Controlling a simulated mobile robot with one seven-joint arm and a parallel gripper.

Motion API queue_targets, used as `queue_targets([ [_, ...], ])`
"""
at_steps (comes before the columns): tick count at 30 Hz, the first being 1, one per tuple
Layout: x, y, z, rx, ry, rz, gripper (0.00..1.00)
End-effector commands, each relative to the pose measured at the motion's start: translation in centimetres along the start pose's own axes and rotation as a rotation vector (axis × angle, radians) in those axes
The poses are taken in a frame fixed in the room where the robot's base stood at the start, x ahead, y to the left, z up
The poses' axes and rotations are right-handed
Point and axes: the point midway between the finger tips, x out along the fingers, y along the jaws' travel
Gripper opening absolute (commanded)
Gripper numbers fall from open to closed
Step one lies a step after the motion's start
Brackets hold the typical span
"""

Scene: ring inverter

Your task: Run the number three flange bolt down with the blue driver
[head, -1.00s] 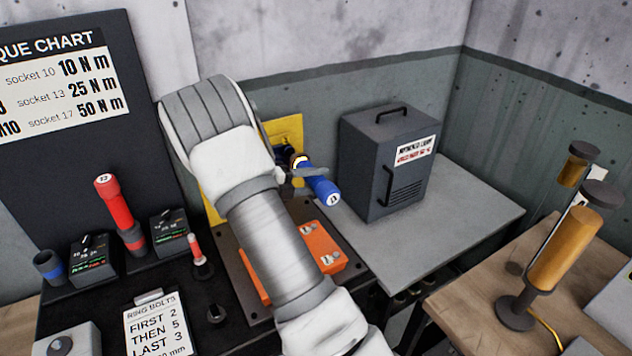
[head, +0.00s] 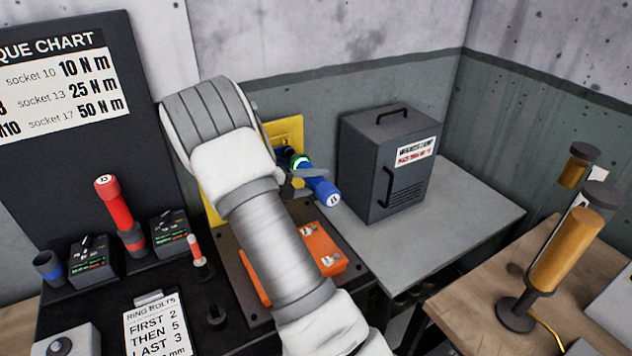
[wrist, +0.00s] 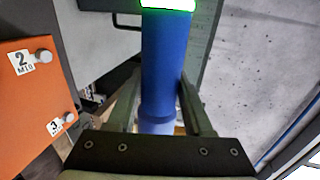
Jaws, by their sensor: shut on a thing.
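My gripper (head: 298,178) is shut on the blue driver (head: 320,190) and holds it slanting against or close to the yellow flange plate (head: 290,132). A ring on the driver glows green. In the wrist view the blue driver (wrist: 165,65) runs between the fingers of my gripper (wrist: 163,95), with the green ring at the top edge. The driver's tip and any bolt under it are hidden. An orange block (head: 322,246) below carries small metal bolt heads. In the wrist view, tags 2 and 3 show beside heads on the orange block (wrist: 28,95).
A red driver (head: 118,208) stands upright at left between two dark controller boxes (head: 95,258). A note card (head: 156,325) about ring bolts lies in front. A dark handled box (head: 385,165) stands on the grey table at right. An amber lamp (head: 565,250) stands farther right.

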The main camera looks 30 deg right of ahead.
Motion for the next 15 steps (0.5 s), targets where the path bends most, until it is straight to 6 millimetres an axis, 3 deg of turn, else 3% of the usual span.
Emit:
queue_targets([
  [15, -0.1, -0.3, -2.2, 0.004, -0.004, -0.003, 0.0],
])
